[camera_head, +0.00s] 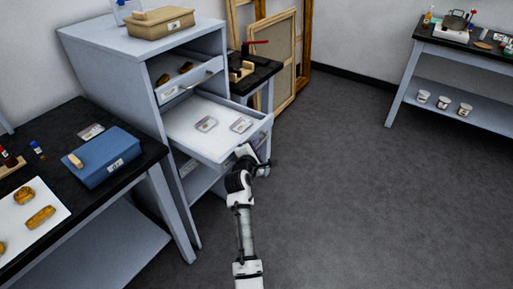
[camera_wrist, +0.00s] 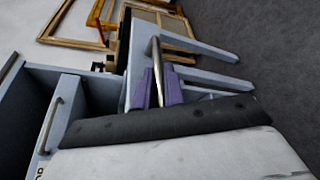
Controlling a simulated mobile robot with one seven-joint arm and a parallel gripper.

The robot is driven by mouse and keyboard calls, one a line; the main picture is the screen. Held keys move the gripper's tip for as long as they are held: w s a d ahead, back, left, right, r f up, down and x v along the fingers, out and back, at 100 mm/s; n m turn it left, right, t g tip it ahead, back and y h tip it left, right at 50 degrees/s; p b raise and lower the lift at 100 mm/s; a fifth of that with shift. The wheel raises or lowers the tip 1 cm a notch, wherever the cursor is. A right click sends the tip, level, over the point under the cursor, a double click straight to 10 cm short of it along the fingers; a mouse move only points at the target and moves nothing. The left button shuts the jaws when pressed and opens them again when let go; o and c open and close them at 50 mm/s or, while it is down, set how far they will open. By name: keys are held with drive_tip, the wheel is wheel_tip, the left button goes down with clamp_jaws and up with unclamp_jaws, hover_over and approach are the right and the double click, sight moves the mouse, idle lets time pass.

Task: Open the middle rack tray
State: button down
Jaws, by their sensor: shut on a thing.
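The pale grey rack (camera_head: 125,60) stands left of centre. Its middle tray (camera_head: 185,127) is pulled well out, with two small clear cases lying on its white floor. My gripper (camera_head: 257,158) is at the front of this tray in the head view, where its fingers are hard to make out. In the wrist view, the purple fingers of my gripper (camera_wrist: 160,90) are shut on the metal tray handle (camera_wrist: 155,52). The tray's front and sides show behind the handle.
An upper tray (camera_head: 214,68) holds brown pieces. A tan box (camera_head: 160,24) sits on the rack. A dark-topped table (camera_head: 62,122) with a blue box (camera_head: 103,155) stands left. Frames (camera_head: 290,50) lean behind. The floor (camera_head: 360,180) right of my arm is clear.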

drive_tip(key=shift+a, duration=0.1)
drive_tip(key=c, duration=1.8)
unclamp_jaws()
drive_tip(key=shift+o, duration=0.2)
drive_tip(key=b+v, duration=0.2)
drive_tip(key=v, duration=1.2)
drive_tip(key=shift+r, duration=0.1)
